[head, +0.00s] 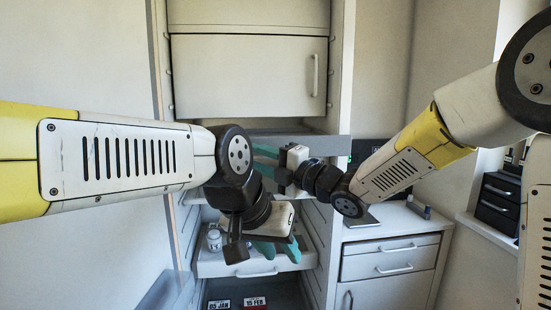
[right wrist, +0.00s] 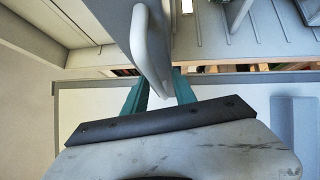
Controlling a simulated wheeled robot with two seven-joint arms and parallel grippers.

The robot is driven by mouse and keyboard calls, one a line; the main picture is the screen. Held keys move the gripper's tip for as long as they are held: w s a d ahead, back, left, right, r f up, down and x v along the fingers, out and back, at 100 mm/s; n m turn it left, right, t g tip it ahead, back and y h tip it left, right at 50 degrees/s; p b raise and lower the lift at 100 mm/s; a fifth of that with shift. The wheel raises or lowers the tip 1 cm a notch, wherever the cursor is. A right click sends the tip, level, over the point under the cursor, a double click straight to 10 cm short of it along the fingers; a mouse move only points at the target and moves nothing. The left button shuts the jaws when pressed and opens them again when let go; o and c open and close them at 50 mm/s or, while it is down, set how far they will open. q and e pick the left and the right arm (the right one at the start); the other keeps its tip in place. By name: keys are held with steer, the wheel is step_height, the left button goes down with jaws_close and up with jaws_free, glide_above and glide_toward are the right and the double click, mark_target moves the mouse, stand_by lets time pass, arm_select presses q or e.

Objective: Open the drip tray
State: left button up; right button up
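I cannot tell for sure which part is the drip tray; a pulled-out tray with a grey front (head: 318,146) shows at mid height in the cabinet, partly behind my right gripper. My right gripper (head: 266,164) is in front of the cabinet, its teal fingers apart. In the right wrist view, a white bar handle (right wrist: 150,48) reaches down to the fingers (right wrist: 162,88), and its lower end shows in the gap between them. Whether it touches them is unclear. My left gripper (head: 277,249) is lower, over a white drawer (head: 235,266), fingers apart and seemingly empty.
A white bottle (head: 214,240) stands on the lower drawer, left of my left gripper. Date cards (head: 255,302) lie in the bottom compartment. A closed door (head: 248,77) is above. A counter (head: 390,222) with drawers stands right.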

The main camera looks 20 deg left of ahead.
steer(key=shift+d, duration=0.1)
steer(key=v, duration=0.7)
steer(key=shift+d, duration=0.3)
steer(key=w+d+f+m+t+h, duration=0.1)
steer(key=w+d+m+t+h, duration=0.2)
steer(key=d+m+h, duration=0.55)
steer(key=w+d+f+m+t+h, duration=0.15)
steer(key=d+m+t+h, duration=0.3)
steer(key=d+m, duration=0.7)
steer(key=s+d+f+m+g+h, duration=0.35)
steer(key=s+d+m, duration=0.2)
steer(key=d, duration=0.45)
steer(key=s+d+f+m+g, duration=0.1)
steer(key=s+f+m+g, duration=0.3)
steer(key=s, duration=0.9)
steer(key=f+m, duration=0.1)
steer(key=m, duration=0.2)
steer(key=shift+s+d+m, duration=0.25)
steer(key=shift+d+m, duration=0.1)
steer(key=shift+d, duration=0.05)
